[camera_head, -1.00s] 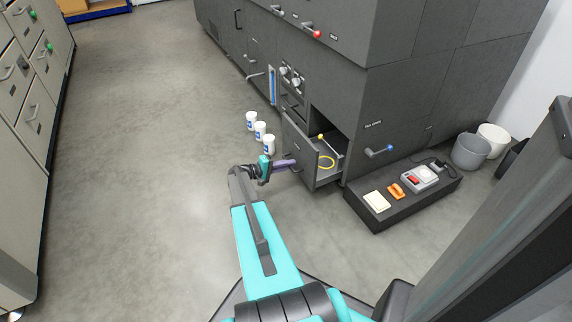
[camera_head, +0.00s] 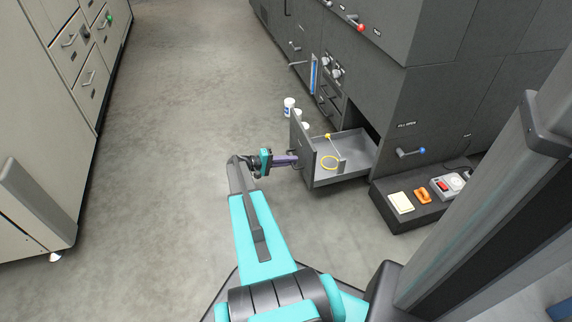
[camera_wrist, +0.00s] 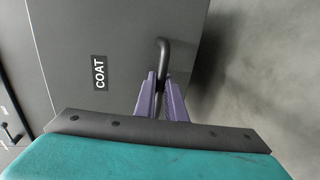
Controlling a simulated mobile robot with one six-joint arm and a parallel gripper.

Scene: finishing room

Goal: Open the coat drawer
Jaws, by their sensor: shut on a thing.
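The coat drawer (camera_head: 345,152) is a dark grey drawer low in the large cabinet, and it stands pulled well out. Its front panel faces my arm and shows a "COAT" label in the wrist view (camera_wrist: 99,72). My gripper (camera_head: 292,160) is at the outer side of that panel. In the wrist view my purple fingers (camera_wrist: 162,100) are closed around the curved grey bar handle (camera_wrist: 164,50). Part of the handle is hidden between the fingers.
White cups (camera_head: 289,106) stand on the floor behind the drawer front, partly hidden. A low dark plinth (camera_head: 408,221) to the right bears a pale block, an orange item and a grey device. The floor at left is clear.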

